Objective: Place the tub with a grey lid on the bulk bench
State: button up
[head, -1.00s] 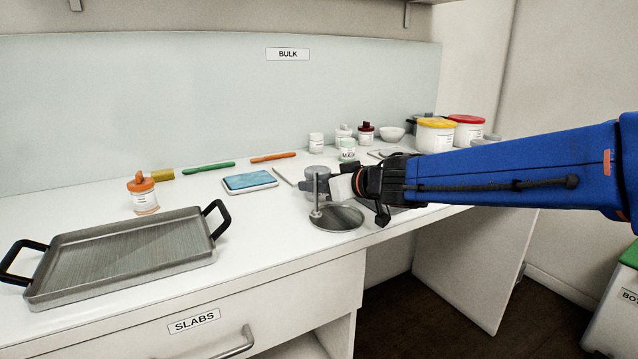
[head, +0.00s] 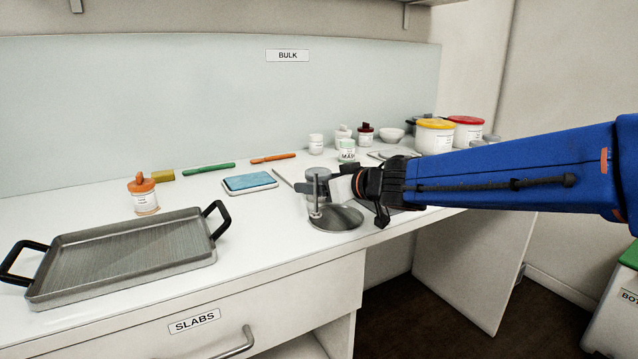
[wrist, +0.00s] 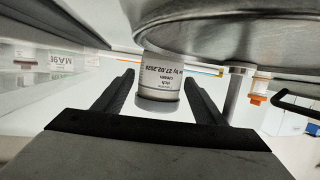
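The tub with a grey lid (head: 318,173) is on the bulk bench (head: 280,225), just behind a thin metal post. In the wrist view the tub (wrist: 160,75) appears upside down, with a printed label and its grey lid toward my gripper. My gripper (head: 312,190) is at the tub, coming from the right. In the wrist view its two dark fingers (wrist: 158,85) are apart, one on each side of the tub, with a narrow gap visible at each side. The tub's base is partly hidden in the head view.
A round steel plate (head: 337,218) with the post is in front of the tub. Small jars (head: 347,150) and larger tubs (head: 434,137) stand behind and right.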

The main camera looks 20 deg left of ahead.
jog(key=shift+f, duration=0.85)
jog(key=shift+r, duration=0.55)
jog(key=v, duration=1.2)
jog(key=shift+w+r, duration=0.1)
jog(key=shift+r, duration=0.3)
